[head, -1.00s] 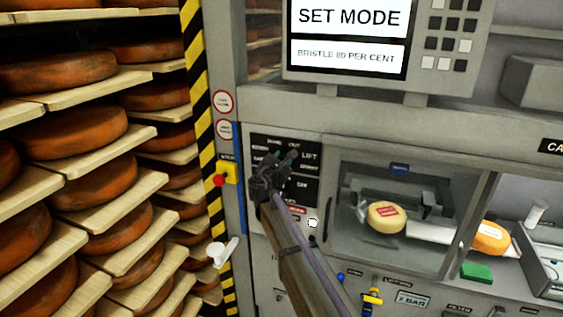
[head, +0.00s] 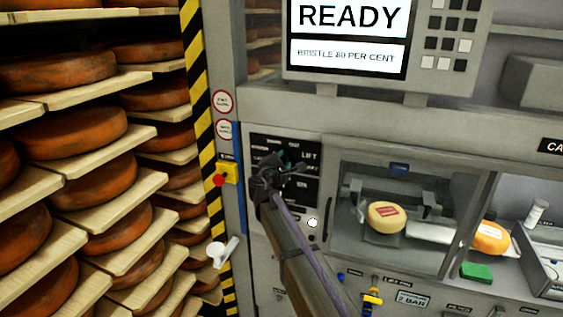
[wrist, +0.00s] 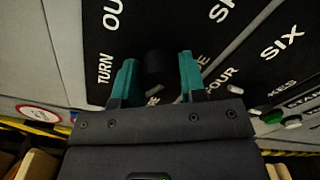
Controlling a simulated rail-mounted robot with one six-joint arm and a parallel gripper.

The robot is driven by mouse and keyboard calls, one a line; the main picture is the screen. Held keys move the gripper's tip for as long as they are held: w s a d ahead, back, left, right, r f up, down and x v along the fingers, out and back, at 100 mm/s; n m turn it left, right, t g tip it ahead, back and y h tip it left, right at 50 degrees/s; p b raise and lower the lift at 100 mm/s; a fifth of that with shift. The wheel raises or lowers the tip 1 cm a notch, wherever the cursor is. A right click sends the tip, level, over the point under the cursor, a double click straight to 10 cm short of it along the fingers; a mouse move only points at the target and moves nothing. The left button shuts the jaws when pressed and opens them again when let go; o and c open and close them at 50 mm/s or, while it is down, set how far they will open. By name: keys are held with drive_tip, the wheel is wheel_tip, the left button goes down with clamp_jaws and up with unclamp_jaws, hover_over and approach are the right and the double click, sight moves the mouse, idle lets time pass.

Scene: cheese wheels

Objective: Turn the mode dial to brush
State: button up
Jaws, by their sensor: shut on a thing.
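The mode dial, a black knob (wrist: 158,66), sits on a black panel (wrist: 95,20) with white lettering. In the wrist view my gripper (wrist: 157,76) has its teal fingers on either side of the knob, shut on it. In the head view my gripper (head: 281,163) is at the same black panel (head: 305,192) and hides the knob. The lettering around the knob is partly covered; "TURN" and "FOUR" can be read. I cannot tell which mark the knob points to. The screen (head: 350,17) above reads "READY" and "BRISTLE 80 PER CENT".
A glazed chamber (head: 440,262) with a pale cheese wheel (head: 386,217) is right of the panel. A red stop button on a yellow box (head: 229,173) is to the left. Shelves of cheese wheels (head: 85,137) fill the far left. A green block (head: 476,271) lies at lower right.

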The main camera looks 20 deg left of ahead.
drive_tip(key=o, duration=0.9)
drive_tip(key=s, duration=1.1)
drive_tip(key=s+d+f+m+g+b, duration=0.4)
drive_tip(key=s+d+f+m+g, duration=0.2)
drive_tip(key=d, duration=1)
drive_tip(key=s+d+f+m+g+b, duration=0.3)
drive_tip(key=s+d+f+m+g, duration=0.3)
drive_tip(key=s+d+f+m, duration=0.3)
drive_tip(key=s+d+f+m+g+b, duration=0.4)
drive_tip(key=d+f, duration=0.9)
drive_tip(key=d, duration=1)
drive_tip(key=s+m+g, duration=0.2)
drive_tip(key=s+m, duration=0.2)
drive_tip(key=m, duration=0.1)
drive_tip(key=shift+d+f+m+b, duration=0.25)
drive_tip(key=shift+f+m+b, duration=0.05)
drive_tip(key=shift+f+m, duration=0.1)
